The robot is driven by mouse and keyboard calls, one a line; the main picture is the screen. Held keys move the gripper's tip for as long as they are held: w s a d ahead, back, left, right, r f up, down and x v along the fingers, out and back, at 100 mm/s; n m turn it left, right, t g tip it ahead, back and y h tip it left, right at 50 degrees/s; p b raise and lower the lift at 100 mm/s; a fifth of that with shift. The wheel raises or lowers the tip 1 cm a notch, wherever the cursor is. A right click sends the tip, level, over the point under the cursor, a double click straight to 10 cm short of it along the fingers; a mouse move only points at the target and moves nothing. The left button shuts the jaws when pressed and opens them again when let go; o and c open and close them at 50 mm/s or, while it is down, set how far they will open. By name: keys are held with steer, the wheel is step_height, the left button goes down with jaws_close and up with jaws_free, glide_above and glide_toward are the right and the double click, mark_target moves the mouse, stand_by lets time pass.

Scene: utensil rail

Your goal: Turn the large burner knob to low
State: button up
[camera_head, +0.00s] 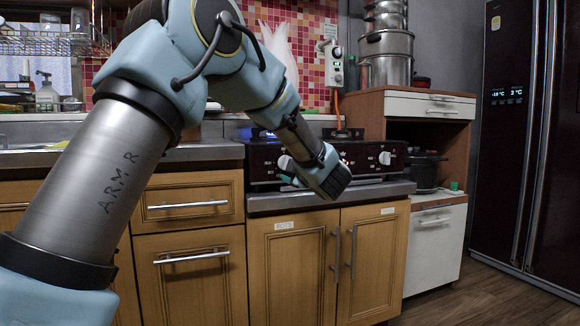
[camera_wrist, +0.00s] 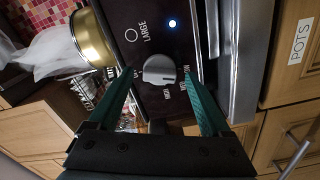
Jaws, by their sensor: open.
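The large burner knob (camera_wrist: 160,70) is a grey-white knob on the dark stove panel, beside the word LARGE, in the wrist view. Its raised grip lies roughly crosswise in that picture; the small setting marks around it are hard to read. My gripper (camera_wrist: 159,76) is open, with one green finger on either side of the knob. I cannot tell whether the fingers touch it. In the head view, the knob (camera_head: 286,163) shows at the left of the stove front (camera_head: 355,155), beside my gripper (camera_head: 292,179), whose fingers are partly hidden.
A second knob (camera_head: 385,158) is on the right of the stove front. A gold pot (camera_wrist: 92,38) stands near the panel's edge. Below are wooden cupboard doors with handles (camera_head: 337,254). A shelf cabinet (camera_head: 432,106) stands right.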

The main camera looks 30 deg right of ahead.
steer(key=s+a+p, duration=0.1)
steer(key=s, duration=0.9)
steer(key=shift+s+a+p, duration=0.15)
steer(key=shift+s+p, duration=0.2)
steer(key=shift+w, duration=0.1)
steer(key=w+a+f+m+g+h, duration=0.1)
steer(key=w+a+f+m+g, duration=0.3)
steer(key=a, duration=0.4)
steer(key=w+a+f+m+g+h, duration=0.2)
steer(key=w+a+f+m+g, duration=0.1)
steer(key=w+a+f+m, duration=0.35)
steer(key=s+a+f+m+g+y, duration=0.1)
steer(key=s+a+f+g+y, duration=0.2)
steer(key=s+a, duration=0.5)
steer(key=s+a+f+m+g, duration=0.1)
steer(key=s+a+f+g, duration=0.3)
steer(key=a, duration=0.8)
steer(key=s+a+f+m+g+y, duration=0.1)
steer(key=s+a+f+g+y, duration=0.1)
steer(key=s+a+f, duration=0.45)
step_height(320, 180, up, 38)
steer(key=a+p, duration=0.2)
steer(key=p, duration=3.4)
steer(key=shift+s+a+f+p, duration=0.2)
steer(key=shift+p, duration=0.1)
